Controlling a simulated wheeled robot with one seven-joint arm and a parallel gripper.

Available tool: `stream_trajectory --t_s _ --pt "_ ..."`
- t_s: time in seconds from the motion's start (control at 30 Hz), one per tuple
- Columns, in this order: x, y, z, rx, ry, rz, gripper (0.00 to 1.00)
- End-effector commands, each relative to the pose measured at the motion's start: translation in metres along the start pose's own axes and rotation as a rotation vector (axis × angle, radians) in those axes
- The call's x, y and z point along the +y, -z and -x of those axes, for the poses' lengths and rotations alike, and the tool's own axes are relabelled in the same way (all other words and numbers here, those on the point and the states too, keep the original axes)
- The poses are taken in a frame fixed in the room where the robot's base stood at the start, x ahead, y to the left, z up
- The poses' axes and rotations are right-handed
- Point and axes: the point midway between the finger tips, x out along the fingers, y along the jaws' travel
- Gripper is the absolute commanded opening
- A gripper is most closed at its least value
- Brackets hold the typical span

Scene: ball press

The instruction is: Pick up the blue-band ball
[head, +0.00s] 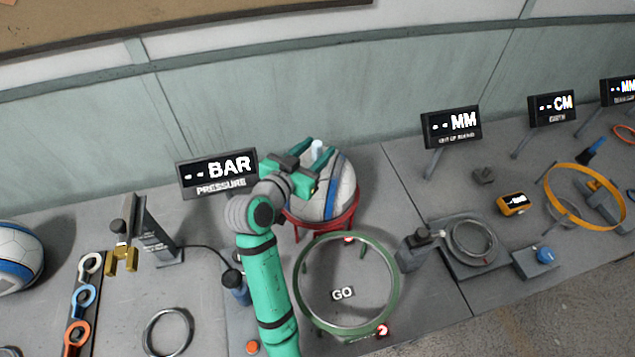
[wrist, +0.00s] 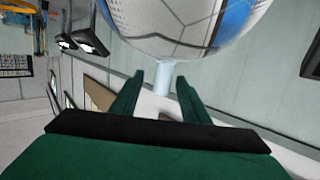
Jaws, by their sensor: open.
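A white ball with blue and grey panels (head: 341,190) sits in a red ring stand (head: 354,216). It fills the top of the wrist view (wrist: 185,22). A pale upright peg (head: 317,149) stands at the top of this ball; in the wrist view the peg (wrist: 163,78) lies between my fingers. My gripper (head: 312,164) is open over the ball's upper left side, with a finger on each side of the peg and gaps visible in the wrist view (wrist: 160,88). My gripper hides part of the ball. Another white ball with a blue band (head: 18,258) is at the far left.
A green ring (head: 393,285) stands in front of the red stand, around a GO label. A PRESSURE display (head: 217,174) stands behind my arm at left. Gauges and an orange ring (head: 585,168) are at right. Small coloured rings (head: 84,296) lie at left.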

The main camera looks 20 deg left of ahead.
Motion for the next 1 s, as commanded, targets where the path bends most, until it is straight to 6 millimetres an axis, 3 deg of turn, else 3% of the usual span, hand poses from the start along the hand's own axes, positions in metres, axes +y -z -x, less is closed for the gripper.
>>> stream_trajectory --t_s 0.4,0.67,0.7,0.87,1.0 --pt "-0.003 0.005 -0.048 0.000 -0.002 0.000 0.42" --pt "-0.003 0.005 -0.051 0.000 -0.001 0.000 0.42" --pt "-0.003 0.005 -0.051 0.000 -0.001 0.000 0.39" --pt "-0.003 0.005 -0.051 0.000 -0.001 0.000 0.01" --pt "-0.003 0.005 -0.051 0.000 -0.001 0.000 0.00"
